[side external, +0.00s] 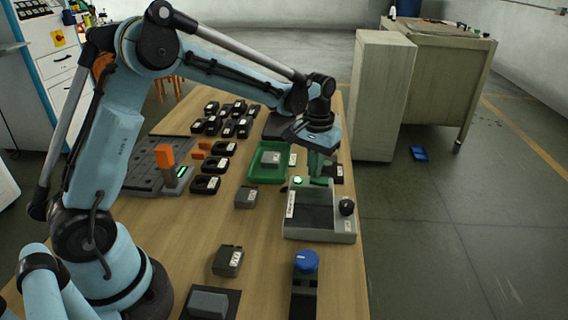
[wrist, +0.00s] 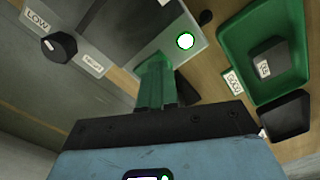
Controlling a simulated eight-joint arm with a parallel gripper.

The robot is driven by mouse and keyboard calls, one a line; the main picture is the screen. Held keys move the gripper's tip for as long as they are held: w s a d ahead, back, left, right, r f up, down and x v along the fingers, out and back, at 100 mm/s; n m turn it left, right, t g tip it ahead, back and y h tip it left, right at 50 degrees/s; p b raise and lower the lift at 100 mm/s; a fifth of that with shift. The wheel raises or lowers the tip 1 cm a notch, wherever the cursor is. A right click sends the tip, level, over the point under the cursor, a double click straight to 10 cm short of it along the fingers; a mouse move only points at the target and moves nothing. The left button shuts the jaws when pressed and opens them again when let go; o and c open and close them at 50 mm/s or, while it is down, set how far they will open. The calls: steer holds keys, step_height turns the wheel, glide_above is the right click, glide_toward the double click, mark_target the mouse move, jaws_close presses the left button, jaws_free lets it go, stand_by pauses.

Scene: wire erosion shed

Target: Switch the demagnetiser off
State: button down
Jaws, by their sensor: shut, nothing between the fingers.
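The demagnetiser is a grey box (side external: 318,229) with a black top plate (side external: 311,212), at the right edge of the table. A black knob (side external: 346,207) sits at its right; in the wrist view the knob (wrist: 60,47) lies between two labels, one reading LOW. A round green light (side external: 298,180) is lit at its back left corner, and it glows in the wrist view too (wrist: 185,41). My gripper (side external: 317,178) has green fingers, shut and empty, above the back edge of the box beside the light. I cannot tell whether they touch it.
A green tray (side external: 257,172) holding a grey block (side external: 270,158) stands left of my gripper. A blue-topped part (side external: 306,262) is in front. Several black parts lie further back. A beige cabinet (side external: 380,95) stands beyond the table's right edge.

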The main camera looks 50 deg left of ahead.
steer(key=shift+f, duration=0.4)
steer(key=shift+r, duration=3.5)
steer(key=s+d+r+m+t, duration=0.1)
steer(key=s+t, duration=0.2)
steer(key=s, duration=0.5)
steer(key=s+d+m+t, duration=0.1)
steer(key=s+t, duration=0.3)
steer(key=s, duration=0.5)
steer(key=shift+s+d+r+m, duration=0.2)
steer(key=shift+r+m, duration=0.2)
steer(key=shift+m, duration=0.1)
